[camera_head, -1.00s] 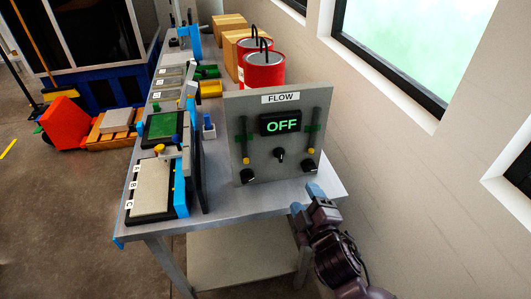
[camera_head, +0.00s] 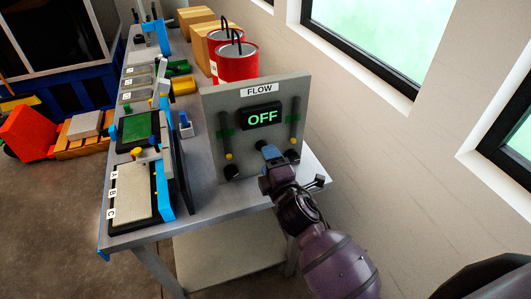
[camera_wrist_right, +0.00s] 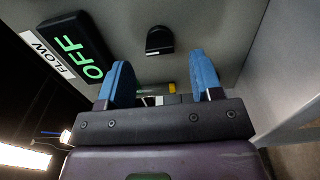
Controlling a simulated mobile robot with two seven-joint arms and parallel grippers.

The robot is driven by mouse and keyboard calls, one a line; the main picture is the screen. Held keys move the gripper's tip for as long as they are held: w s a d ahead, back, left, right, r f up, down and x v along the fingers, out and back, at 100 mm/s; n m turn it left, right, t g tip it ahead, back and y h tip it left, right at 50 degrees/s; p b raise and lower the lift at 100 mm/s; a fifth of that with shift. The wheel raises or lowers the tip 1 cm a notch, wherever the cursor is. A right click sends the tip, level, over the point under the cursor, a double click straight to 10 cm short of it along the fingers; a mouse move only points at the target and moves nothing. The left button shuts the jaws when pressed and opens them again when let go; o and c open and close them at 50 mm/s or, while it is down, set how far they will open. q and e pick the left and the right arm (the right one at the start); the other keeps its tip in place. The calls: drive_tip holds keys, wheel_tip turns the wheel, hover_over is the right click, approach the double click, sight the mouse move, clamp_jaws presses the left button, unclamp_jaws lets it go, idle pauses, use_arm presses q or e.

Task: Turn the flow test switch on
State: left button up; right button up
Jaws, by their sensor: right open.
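The grey flow panel (camera_head: 212,110) stands upright on the near end of the bench, and its display (camera_head: 262,116) reads OFF in green. Below the display is a small dark switch knob (camera_head: 260,144), partly covered by my right gripper. My right gripper (camera_head: 268,153), with blue fingers, is in front of the lower middle of the panel. In the right wrist view, the black knob (camera_wrist_right: 160,41) lies ahead of the two spread fingers (camera_wrist_right: 162,75), with nothing between them. The display (camera_wrist_right: 78,47) is at upper left there. My left gripper is not in view.
Left of the panel are trays and a green screen (camera_head: 138,127). Red cans (camera_head: 237,63) stand behind. The wall is on the right.

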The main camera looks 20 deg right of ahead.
drive_tip(key=shift+w, duration=1.65)
drive_tip(key=shift+c, duration=0.2)
drive_tip(key=c, duration=0.9)
